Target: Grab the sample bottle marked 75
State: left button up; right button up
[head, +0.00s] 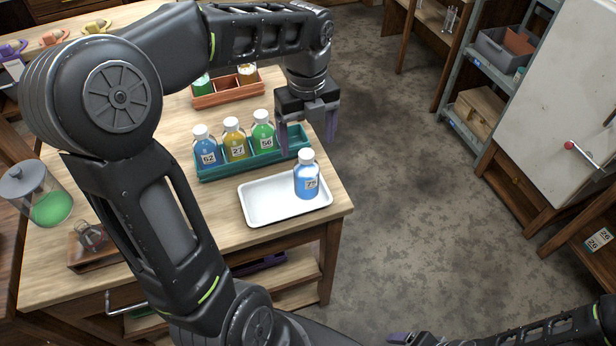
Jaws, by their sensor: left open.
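A blue bottle with a white cap (306,180) stands upright at the right end of a white tray (262,217). Its label is small and looks like 75. My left gripper (308,138) is open and empty, fingers pointing down and apart. In the picture it is just above and behind this bottle, by the right end of the teal rack (216,174). The rack holds a blue bottle marked 62 (206,150), a yellow one marked 27 (235,143) and a green one marked 56 (263,134). My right gripper (402,338) is partly cut off at the bottom edge.
An orange rack (222,97) with bottles stands farther back on the wooden table (170,116). A jar of green liquid (48,205) and a small glass flask (92,237) are at the left. My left arm covers much of the table. The floor to the right is clear.

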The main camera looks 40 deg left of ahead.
aim_at(306, 154)
pick_arm(q)
jog(key=shift+a+f, duration=0.1)
jog(key=shift+f, duration=1.25)
jog(key=shift+s+f+p, duration=0.15)
jog(key=shift+f+p, duration=0.45)
jog(key=shift+f, duration=2)
grip_shut()
